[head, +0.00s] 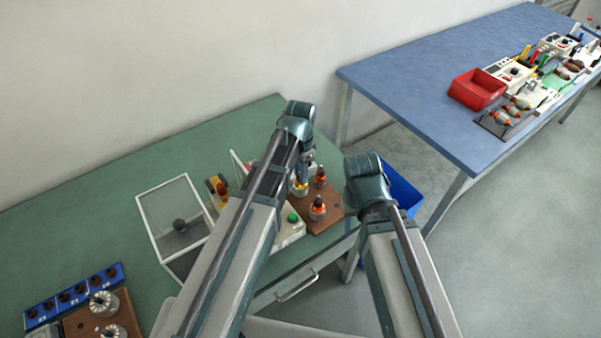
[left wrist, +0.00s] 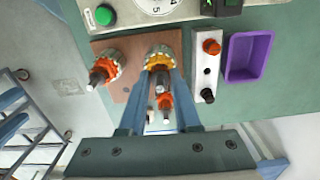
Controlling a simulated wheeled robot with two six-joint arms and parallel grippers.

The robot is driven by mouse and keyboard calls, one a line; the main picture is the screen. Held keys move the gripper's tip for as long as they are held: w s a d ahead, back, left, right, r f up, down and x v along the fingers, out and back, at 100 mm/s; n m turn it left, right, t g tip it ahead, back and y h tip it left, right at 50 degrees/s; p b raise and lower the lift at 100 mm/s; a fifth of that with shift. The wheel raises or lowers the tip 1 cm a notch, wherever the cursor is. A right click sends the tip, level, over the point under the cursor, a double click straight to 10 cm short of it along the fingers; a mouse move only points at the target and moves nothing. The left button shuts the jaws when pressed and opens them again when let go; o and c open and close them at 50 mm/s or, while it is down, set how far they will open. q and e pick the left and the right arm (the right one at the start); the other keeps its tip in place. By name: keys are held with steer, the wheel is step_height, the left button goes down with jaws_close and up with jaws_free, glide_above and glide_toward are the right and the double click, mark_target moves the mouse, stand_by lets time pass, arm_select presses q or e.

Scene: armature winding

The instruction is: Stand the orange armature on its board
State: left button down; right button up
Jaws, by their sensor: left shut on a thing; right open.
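The orange armature (head: 299,189) has a yellow-orange winding; it also shows in the left wrist view (left wrist: 159,61). My left gripper (head: 304,172) is shut on it, one finger on each side in the left wrist view (left wrist: 160,78). The armature is over the brown board (head: 333,202), near the board's edge; I cannot tell whether its base touches the board. Two red-orange armatures stand on the same board, one in front (head: 317,208) and one behind (head: 320,178). My right gripper (head: 368,182) is right of the board, empty, its fingertips hidden by the wrist.
A device with a green button (head: 292,218) stands left of the board. A purple tray (left wrist: 249,56) and a small grey box with a red-orange part (left wrist: 207,70) lie close by. A clear-lidded case (head: 175,222) is further left. A blue bin (head: 404,190) stands beyond the table edge.

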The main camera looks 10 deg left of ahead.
arm_select(q)
steer(key=shift+f+b, duration=0.95)
steer(key=shift+f, duration=0.05)
steer(key=c, duration=0.5)
jaws_free()
steer(key=shift+c, duration=0.2)
steer(key=shift+r, duration=0.1)
steer(key=shift+r+p, duration=2.2)
steer(key=shift+p, duration=0.1)
steer(key=shift+r, duration=0.1)
step_height(320, 180, up, 14)
steer(key=p, duration=1.3)
steer(key=shift+f+p, duration=0.2)
steer(key=shift+p, duration=0.2)
